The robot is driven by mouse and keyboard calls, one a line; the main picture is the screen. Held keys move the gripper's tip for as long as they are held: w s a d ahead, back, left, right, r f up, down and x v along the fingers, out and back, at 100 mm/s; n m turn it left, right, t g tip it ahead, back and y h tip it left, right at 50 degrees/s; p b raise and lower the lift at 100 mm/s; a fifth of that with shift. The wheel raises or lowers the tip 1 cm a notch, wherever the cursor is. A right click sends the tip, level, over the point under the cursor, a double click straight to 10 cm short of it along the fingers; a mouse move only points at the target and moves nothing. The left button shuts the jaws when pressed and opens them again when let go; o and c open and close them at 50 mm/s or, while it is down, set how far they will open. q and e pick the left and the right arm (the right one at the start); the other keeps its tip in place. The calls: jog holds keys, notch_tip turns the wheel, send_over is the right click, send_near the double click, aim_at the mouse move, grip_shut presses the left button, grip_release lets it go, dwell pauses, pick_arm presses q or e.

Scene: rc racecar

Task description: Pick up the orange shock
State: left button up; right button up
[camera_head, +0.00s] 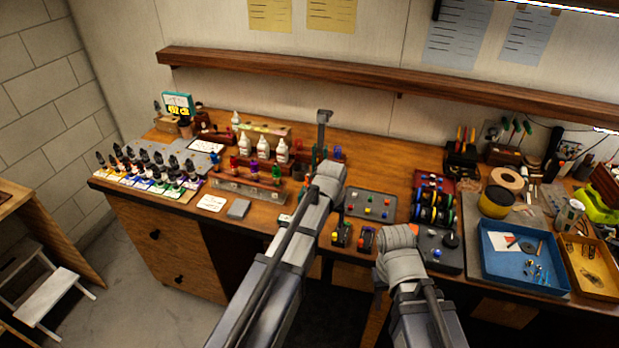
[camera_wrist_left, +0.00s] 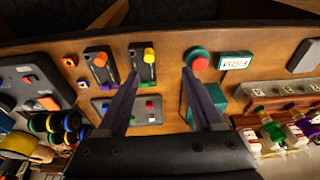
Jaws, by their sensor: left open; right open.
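In the left wrist view my left gripper (camera_wrist_left: 161,74) is open and empty above the bench, its fingers apart. An orange cylinder, which looks like the orange shock (camera_wrist_left: 100,60), lies on a small black block left of the fingers, apart from them. A similar black block beside it carries a yellow cylinder (camera_wrist_left: 149,55), near the left fingertip. In the head view the orange piece (camera_head: 367,235) is near the bench's front edge, right of my left arm. My left fingers are hidden behind that arm. My right gripper is not visible; only its arm shows.
A red button (camera_wrist_left: 199,63) on a green base and a FIRM sign (camera_wrist_left: 235,61) are right of the fingers. A grey tray of coloured knobs (camera_head: 370,204) lies behind the blocks. A rack (camera_head: 245,190) with coloured pieces stands left. A blue tray (camera_head: 520,282) is at right.

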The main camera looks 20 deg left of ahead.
aim_at(309, 185)
pick_arm(q)
jog(key=w+a+r+n, duration=0.1)
jog(key=w+a, duration=0.2)
jog(key=w, duration=0.1)
jog(key=w+a+r+n+t+p, duration=0.1)
jog(key=w+a+r, duration=0.1)
jog(key=w+a, duration=0.2)
jog(key=w+a+r+t+p, duration=0.1)
jog(key=w+a+r, duration=0.1)
jog(key=w+a, duration=0.2)
jog(key=shift+w+r+n, duration=0.1)
jog(key=shift+w+n, duration=0.3)
pick_arm(e)
notch_tip(309, 185, up, 4)
pick_arm(q)
jog(key=shift+w+f+b, duration=0.15)
jog(key=shift+f+b, duration=0.3)
jog(key=shift+f, duration=0.2)
jog(key=b+x, duration=0.6)
jog(key=shift+w+d+f, duration=0.1)
jog(key=shift+w+f, duration=0.05)
jog(key=shift+f, duration=0.15)
pick_arm(e)
notch_tip(309, 185, down, 7)
jog(key=shift+f, duration=0.2)
pick_arm(q)
jog(key=shift+r, duration=0.1)
jog(key=shift+c, duration=0.4)
grip_shut()
